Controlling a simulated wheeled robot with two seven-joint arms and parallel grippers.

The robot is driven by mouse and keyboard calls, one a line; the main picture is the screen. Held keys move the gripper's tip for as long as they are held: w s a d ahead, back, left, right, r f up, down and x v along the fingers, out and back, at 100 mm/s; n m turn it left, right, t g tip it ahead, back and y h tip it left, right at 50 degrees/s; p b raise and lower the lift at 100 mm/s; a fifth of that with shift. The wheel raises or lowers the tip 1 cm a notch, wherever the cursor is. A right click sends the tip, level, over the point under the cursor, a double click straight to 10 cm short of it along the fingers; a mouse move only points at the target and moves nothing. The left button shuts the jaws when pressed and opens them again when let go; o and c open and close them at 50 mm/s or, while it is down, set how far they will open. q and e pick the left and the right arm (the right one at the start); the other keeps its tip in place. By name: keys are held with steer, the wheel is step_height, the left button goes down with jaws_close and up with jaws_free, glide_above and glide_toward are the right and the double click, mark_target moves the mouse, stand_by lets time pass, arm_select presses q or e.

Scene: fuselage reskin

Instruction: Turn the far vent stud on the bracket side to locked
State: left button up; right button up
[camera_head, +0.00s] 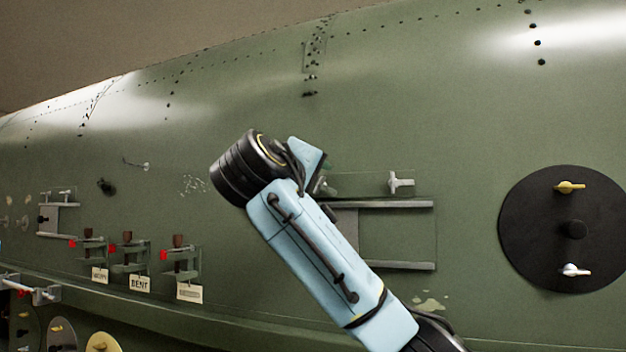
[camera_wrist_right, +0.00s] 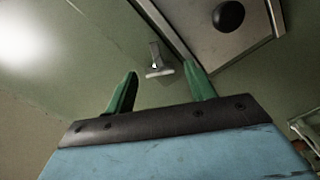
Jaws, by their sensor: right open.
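Two pale T-handled studs stand above a railed vent opening (camera_head: 395,235) on the green fuselage. The right stud (camera_head: 400,182) is in plain view. The left, farther stud (camera_head: 322,187) is partly hidden by my right gripper (camera_head: 312,165). In the right wrist view a pale T-handled stud (camera_wrist_right: 158,71) shows just beyond and between the two green fingers of my right gripper (camera_wrist_right: 160,78). The fingers are open and apart, with nothing clearly held. I cannot tell whether they touch the stud. My left gripper is not in view.
A black disc (camera_head: 535,235) with a yellow and a white handle is at the right. Several clamps with red parts and tags (camera_head: 140,284) are at the left, above a ledge (camera_head: 250,330). A black knob (camera_wrist_right: 228,16) sits on a grey plate (camera_wrist_right: 215,48) near the right finger.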

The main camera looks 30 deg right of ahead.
steer(key=shift+c, duration=0.2)
steer(key=c, duration=0.9)
steer(key=shift+c, duration=0.2)
steer(key=shift+f+m+b, duration=0.2)
steer(key=shift+m+b, duration=0.85)
steer(key=shift+m, duration=0.15)
steer(key=m+b, duration=0.1)
steer(key=m, duration=0.1)
steer(key=shift+m, duration=0.3)
steer(key=m+b, duration=0.1)
steer(key=m, duration=0.2)
steer(key=shift+r, duration=0.1)
steer(key=shift+r+m+b, duration=0.1)
steer(key=shift+m+b, duration=0.25)
steer(key=shift+m, duration=1.75)
